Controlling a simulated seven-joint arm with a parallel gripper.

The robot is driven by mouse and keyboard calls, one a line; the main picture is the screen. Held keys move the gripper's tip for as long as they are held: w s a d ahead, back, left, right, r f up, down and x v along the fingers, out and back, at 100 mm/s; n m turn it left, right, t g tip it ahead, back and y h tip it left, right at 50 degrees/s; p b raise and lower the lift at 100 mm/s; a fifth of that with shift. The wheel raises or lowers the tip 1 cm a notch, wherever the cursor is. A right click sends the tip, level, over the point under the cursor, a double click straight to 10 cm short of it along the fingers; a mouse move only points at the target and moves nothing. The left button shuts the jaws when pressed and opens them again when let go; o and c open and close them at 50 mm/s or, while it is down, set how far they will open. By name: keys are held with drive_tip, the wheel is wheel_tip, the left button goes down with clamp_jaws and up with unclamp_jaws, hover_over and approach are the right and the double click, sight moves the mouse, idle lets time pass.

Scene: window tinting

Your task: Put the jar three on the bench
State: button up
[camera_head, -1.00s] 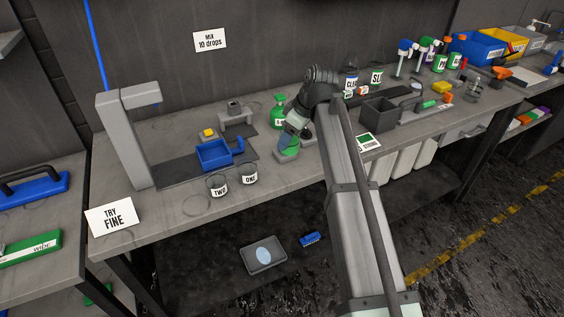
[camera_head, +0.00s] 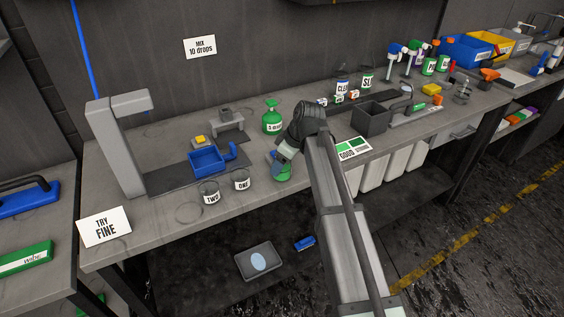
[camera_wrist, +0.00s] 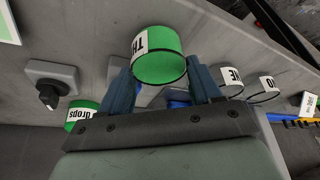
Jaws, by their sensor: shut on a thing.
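Jar three (camera_wrist: 160,62) is green inside with a white label starting "TH". In the wrist view it sits between the blue fingers of my gripper (camera_wrist: 162,75), which are shut on it. In the head view the gripper (camera_head: 279,161) holds jar three (camera_head: 283,174) at the front part of the bench (camera_head: 160,222), right of jar one (camera_head: 241,181) and jar two (camera_head: 210,194). Jars one and two are clear and look empty. I cannot tell whether jar three touches the bench top.
A green drops bottle (camera_head: 272,120) stands behind my gripper. A blue tray (camera_head: 207,161) lies left of it, and a grey bin (camera_head: 371,119) stands to the right. Green sample cards (camera_head: 353,149) lie at the front edge. Bare bench lies left of jar two.

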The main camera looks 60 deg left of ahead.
drive_tip(key=shift+f, duration=0.15)
drive_tip(key=o, duration=1.1)
drive_tip(key=shift+r, duration=0.2)
drive_tip(key=v, duration=1.2)
drive_tip(key=shift+s, duration=0.1)
